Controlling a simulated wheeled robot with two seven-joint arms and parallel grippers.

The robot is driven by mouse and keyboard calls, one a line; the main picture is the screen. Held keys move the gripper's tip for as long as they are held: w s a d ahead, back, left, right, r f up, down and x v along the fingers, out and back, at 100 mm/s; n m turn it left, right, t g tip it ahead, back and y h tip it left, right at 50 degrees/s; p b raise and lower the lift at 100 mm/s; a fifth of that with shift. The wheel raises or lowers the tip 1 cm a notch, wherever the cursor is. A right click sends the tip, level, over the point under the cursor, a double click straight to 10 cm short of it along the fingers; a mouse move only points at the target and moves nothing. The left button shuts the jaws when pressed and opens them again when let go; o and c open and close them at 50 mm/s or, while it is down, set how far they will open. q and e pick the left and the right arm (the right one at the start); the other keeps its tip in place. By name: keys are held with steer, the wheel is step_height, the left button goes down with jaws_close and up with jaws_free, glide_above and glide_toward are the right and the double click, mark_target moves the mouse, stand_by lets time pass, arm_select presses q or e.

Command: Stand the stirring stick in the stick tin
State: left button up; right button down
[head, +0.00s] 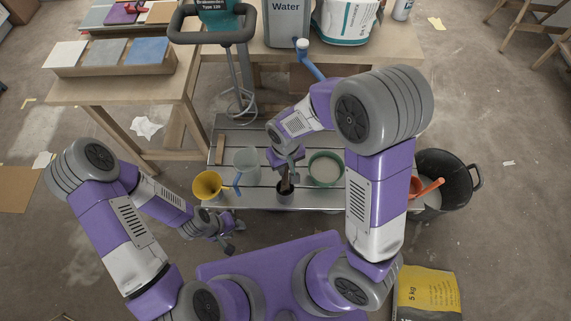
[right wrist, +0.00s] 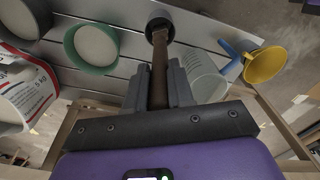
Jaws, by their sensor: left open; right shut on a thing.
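The brown stirring stick (right wrist: 159,70) is clamped between the fingers of my right gripper (right wrist: 159,88) and points away from it. In the head view my right gripper (head: 288,166) is above the small dark stick tin (head: 285,190) on the grey slatted bench. In the right wrist view the stick's far end overlaps the mouth of the tin (right wrist: 158,20); how deep it reaches inside is hard to tell. My left gripper (head: 229,238) is open and empty, low in front of the bench.
A yellow funnel (head: 208,187) and a clear measuring cup (head: 246,162) stand left of the tin. A green-rimmed bowl (head: 326,169) stands to its right. A black bucket (head: 456,172) is on the floor beyond the bench's right end. A mixer (head: 238,77) stands behind.

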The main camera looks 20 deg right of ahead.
steer(key=c, duration=0.9)
jaws_free()
steer(key=shift+r, duration=0.15)
step_height(320, 180, up, 7)
steer(key=p, duration=0.3)
steer(key=shift+r, duration=0.2)
